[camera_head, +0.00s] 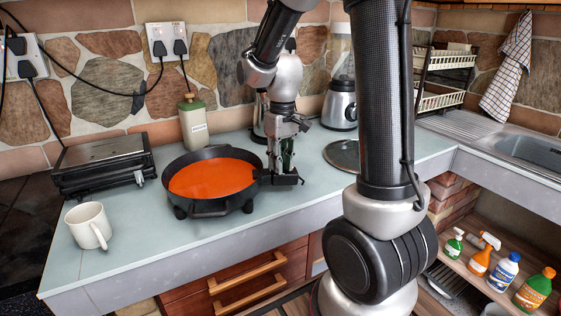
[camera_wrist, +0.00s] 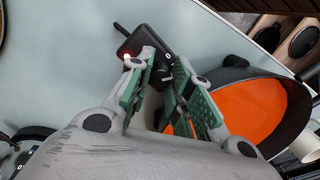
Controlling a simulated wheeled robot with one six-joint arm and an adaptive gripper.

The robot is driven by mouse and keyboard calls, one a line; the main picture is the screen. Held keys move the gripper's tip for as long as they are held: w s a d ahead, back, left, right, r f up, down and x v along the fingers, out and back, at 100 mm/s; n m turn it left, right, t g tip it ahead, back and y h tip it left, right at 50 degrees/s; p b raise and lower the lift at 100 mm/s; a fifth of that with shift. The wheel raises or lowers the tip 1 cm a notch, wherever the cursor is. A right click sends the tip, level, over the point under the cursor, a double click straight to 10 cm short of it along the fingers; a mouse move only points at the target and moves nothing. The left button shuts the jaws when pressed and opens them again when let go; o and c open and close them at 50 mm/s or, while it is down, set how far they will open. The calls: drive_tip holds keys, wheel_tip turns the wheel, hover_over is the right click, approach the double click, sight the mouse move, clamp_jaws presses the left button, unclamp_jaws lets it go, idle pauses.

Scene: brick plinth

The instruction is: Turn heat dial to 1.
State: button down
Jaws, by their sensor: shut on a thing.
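The black electric pan (camera_head: 200,207) stands on the counter with orange contents in it. It also shows at the right in the wrist view (camera_wrist: 283,90). A black control box (camera_head: 290,181) sticks out from the pan's right side, and it also shows in the wrist view (camera_wrist: 132,38). The small dark heat dial (camera_wrist: 163,76) is on this box. My gripper (camera_head: 287,160) points down over the box, and its green-padded fingers (camera_wrist: 165,65) are shut on the dial, one on each side. A small red light glows beside the left finger. The dial's setting is not readable.
A white mug (camera_head: 88,226) and a dark grill (camera_head: 103,162) stand left of the pan. A bottle (camera_head: 193,122) stands behind it. A round lid (camera_head: 342,155) and a blender (camera_head: 340,103) are to the right. The counter in front of the box is clear.

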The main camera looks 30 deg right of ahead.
sight(288, 173)
drive_tip(key=c, duration=1.2)
unclamp_jaws()
drive_tip(key=shift+c, duration=0.2)
wheel_tip(288, 173, up, 12)
drive_tip(key=shift+w+d, duration=0.25)
drive_tip(key=shift+d, duration=0.1)
drive_tip(key=s+d+m+t, duration=0.1)
drive_tip(key=s+t, duration=0.3)
drive_tip(key=s, duration=1.5)
drive_tip(key=shift+d+r+m+t+h, duration=0.2)
drive_tip(key=shift+r+m+t+h, duration=0.1)
drive_tip(key=shift+r+m+t, duration=0.15)
